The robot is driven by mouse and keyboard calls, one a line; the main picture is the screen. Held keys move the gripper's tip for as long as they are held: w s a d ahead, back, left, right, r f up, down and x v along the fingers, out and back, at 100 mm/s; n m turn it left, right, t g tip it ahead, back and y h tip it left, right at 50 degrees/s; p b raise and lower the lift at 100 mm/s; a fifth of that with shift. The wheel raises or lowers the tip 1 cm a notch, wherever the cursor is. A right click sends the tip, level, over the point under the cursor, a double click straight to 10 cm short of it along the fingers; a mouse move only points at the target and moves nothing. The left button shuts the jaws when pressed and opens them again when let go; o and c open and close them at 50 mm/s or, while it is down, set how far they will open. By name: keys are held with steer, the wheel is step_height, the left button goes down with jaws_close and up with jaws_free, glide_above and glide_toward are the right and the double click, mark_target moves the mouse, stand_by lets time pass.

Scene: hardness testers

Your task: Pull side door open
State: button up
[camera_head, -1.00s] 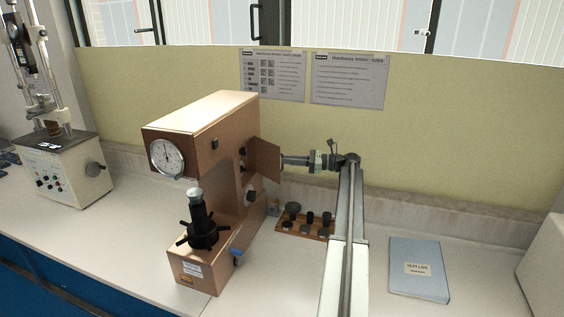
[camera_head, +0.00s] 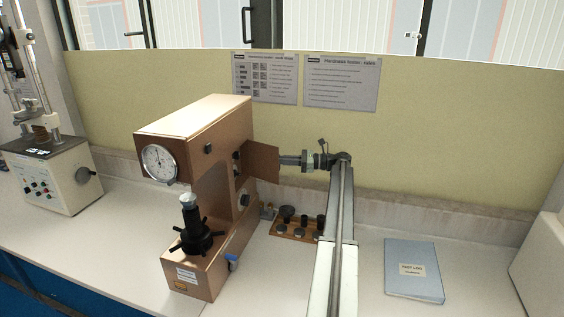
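The copper-coloured hardness tester (camera_head: 198,113) stands on the bench left of centre, with a round dial on its front. Its side door (camera_head: 263,161) is a small flat copper panel on the right side, standing out from the body at an angle, so it is partly open. My arm reaches up from the lower right, and my gripper (camera_head: 283,161) points left at the door's outer edge. The fingertips are at or behind that edge. They are too small and hidden to tell whether they grip it.
A wooden tray (camera_head: 276,235) with several dark parts sits right of the tester, close to my arm. A blue test log (camera_head: 413,268) lies farther right. Another testing machine (camera_head: 50,172) stands at the far left. A wall (camera_head: 450,150) rises behind the bench.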

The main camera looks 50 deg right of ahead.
steer(key=o, duration=0.4)
steer(key=shift+d+f, duration=0.1)
steer(key=shift+d, duration=0.05)
steer(key=shift+s, duration=0.1)
steer(key=shift+d, duration=0.1)
steer(key=v, duration=0.7)
steer(key=shift+s+d, duration=0.15)
steer(key=shift+s, duration=0.15)
